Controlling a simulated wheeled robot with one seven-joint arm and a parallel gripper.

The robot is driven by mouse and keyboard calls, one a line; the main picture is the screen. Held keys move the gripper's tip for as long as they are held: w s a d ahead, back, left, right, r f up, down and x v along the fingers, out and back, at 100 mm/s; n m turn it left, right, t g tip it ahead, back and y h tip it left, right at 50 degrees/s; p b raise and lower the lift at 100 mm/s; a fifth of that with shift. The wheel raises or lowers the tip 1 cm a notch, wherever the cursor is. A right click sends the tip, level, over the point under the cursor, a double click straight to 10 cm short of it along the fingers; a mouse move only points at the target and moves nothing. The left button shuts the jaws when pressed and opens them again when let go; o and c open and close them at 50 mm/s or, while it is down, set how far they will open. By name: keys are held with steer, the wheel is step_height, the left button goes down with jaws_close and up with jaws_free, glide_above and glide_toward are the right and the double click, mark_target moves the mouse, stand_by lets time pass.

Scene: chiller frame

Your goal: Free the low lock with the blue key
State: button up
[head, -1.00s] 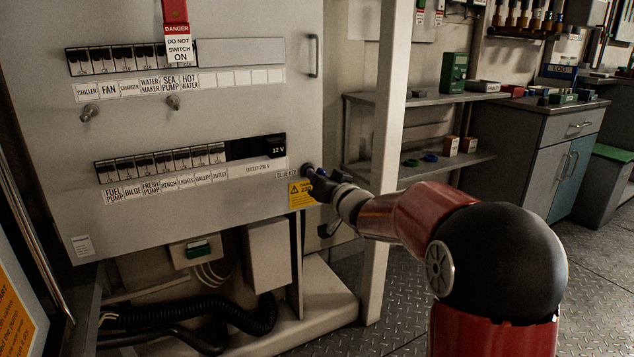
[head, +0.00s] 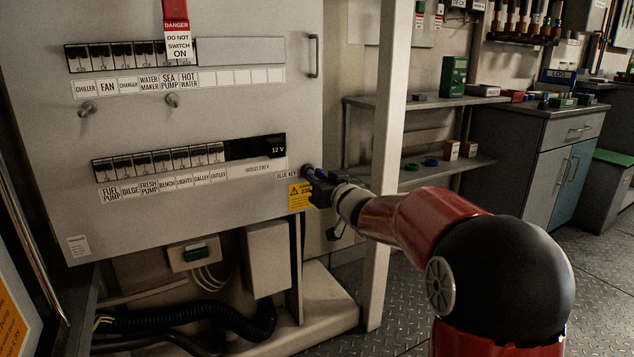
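The low lock (head: 306,170) sits at the right edge of the grey panel (head: 230,120), just above a yellow warning label (head: 298,196) and beside a small label reading "BLUE KEY". My gripper (head: 316,178) is at the lock, reaching in from the right. A small bit of dark blue shows between the gripper's tip and the lock, which looks like the blue key. The fingers are dark and tiny in this view. I cannot tell whether they are closed on the key.
A white post (head: 384,150) stands right of the panel, close to my forearm. A red danger tag (head: 177,30) hangs over the upper breaker row. Shelves (head: 430,100) behind hold a green box (head: 453,76) and blue and green rings. Black hose (head: 190,318) lies below.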

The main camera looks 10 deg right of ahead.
stand_by(0.3)
steer(key=shift+f+n+b, duration=0.15)
steer(key=shift+n+b, duration=0.5)
steer(key=shift+n, duration=0.05)
steer(key=shift+o, duration=1.1)
steer(key=o, duration=0.8)
steer(key=shift+p+v, duration=0.5)
steer(key=shift+v, duration=3)
steer(key=shift+r, duration=0.3)
